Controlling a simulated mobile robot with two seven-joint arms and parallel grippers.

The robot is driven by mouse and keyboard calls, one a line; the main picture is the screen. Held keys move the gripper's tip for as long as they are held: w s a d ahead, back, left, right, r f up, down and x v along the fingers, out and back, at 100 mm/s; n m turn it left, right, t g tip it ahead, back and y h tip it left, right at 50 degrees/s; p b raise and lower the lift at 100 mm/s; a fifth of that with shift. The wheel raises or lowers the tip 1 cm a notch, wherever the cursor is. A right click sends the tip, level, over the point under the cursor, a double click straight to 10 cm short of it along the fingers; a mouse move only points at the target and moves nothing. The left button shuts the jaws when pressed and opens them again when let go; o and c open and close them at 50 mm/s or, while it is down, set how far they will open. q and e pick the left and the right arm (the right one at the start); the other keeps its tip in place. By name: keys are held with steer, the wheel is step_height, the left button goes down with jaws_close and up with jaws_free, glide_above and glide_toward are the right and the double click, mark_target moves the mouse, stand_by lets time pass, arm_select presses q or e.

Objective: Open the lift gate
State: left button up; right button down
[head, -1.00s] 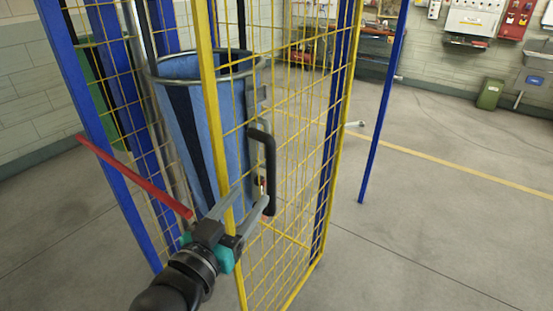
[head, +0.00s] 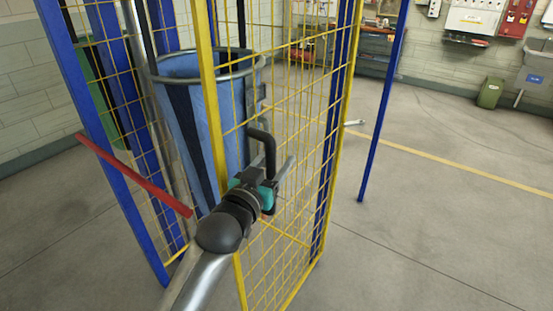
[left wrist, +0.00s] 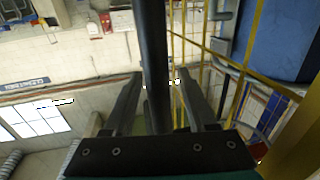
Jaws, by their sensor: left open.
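The lift gate (head: 353,62) is a yellow-framed wire mesh panel in the middle of the head view. Its black bar handle (head: 268,148) is near the left upright. My left gripper (head: 282,170) is at the handle's lower part, which it partly hides. In the left wrist view the black handle bar (left wrist: 153,40) runs between the two open fingers, with gaps visible on both sides. The fingers are not closed on it. My right gripper is not in view.
A blue sling bag (head: 182,95) with a metal rim hangs behind the mesh. Blue posts (head: 385,100) stand around it, and a red bar (head: 135,175) sticks out at the left. The floor at the right is clear. A green bin (head: 490,93) stands by the far wall.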

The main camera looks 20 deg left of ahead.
arm_select(q)
steer(key=shift+w+d, duration=0.1)
steer(key=shift+w, duration=0.2)
jaws_close()
stand_by(0.4)
stand_by(1.0)
